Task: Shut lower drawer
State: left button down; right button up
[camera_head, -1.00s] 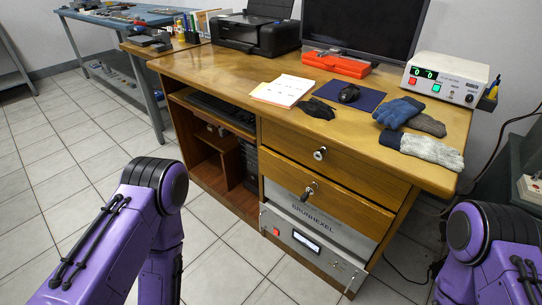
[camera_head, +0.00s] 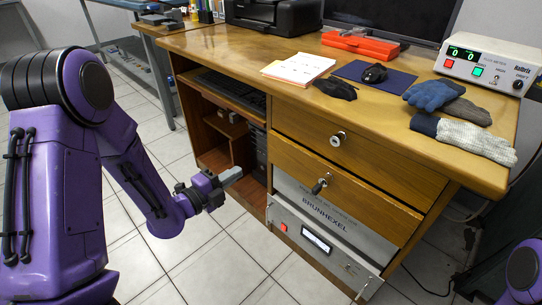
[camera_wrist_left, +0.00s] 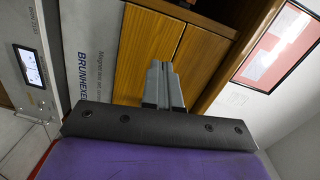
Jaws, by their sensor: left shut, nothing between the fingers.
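The lower drawer (camera_head: 360,205) is a wooden front with a dark knob (camera_head: 318,187), below the upper drawer (camera_head: 380,158) in the desk. It seems to stand slightly proud, but I cannot tell how far. My left gripper (camera_head: 232,176) is shut and empty, in front of the open shelf bay, left of the lower drawer and apart from its knob. In the left wrist view the shut fingers (camera_wrist_left: 160,85) point towards the wooden fronts, and the lower drawer (camera_wrist_left: 145,45) shows beside the grey panel. My right gripper is out of view.
Below the drawers, a grey Brunhexel unit (camera_head: 318,242) with a display juts forward. The desk top (camera_head: 230,55) holds papers (camera_head: 298,68), gloves (camera_head: 462,138), a mouse (camera_head: 374,73), a red case (camera_head: 360,45) and a meter (camera_head: 485,70). The tiled floor (camera_head: 215,262) in front is clear.

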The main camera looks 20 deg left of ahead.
pick_arm(q)
jog(key=r+m, duration=0.1)
jog(key=b, duration=0.2)
send_near(278, 141)
jog(key=shift+m+h, duration=0.4)
jog(key=x, duration=0.4)
jog(key=f+x, duration=0.1)
jog(key=x, duration=0.2)
jog(key=shift+a, duration=0.3)
jog(key=shift+x, duration=1.1)
jog(key=shift+d+r+t, duration=0.1)
jog(key=shift+r+t, duration=0.2)
jog(key=shift+r, duration=0.1)
